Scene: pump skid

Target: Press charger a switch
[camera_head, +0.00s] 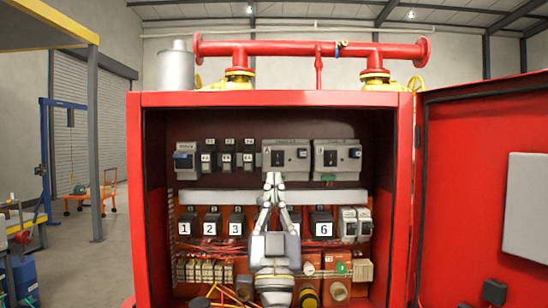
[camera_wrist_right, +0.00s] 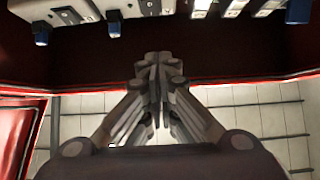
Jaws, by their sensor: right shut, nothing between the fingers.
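Charger A (camera_head: 287,157) is a grey box with a black panel marked A, on the upper row inside the red cabinet. A small blue switch shows on its right side. My right gripper (camera_head: 273,178) is shut and empty, pointing up in front of the cabinet, its tips at the charger's lower left edge. Whether they touch it cannot be told from the head view. In the right wrist view the shut fingertips (camera_wrist_right: 158,65) stand apart from the devices and their blue switches (camera_wrist_right: 113,27) along the top edge. My left gripper is not in view.
Charger B (camera_head: 338,157) sits just right of charger A, and small black breakers (camera_head: 226,157) are to the left. A grey duct (camera_head: 330,197) runs below. The open red door (camera_head: 480,170) stands at right.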

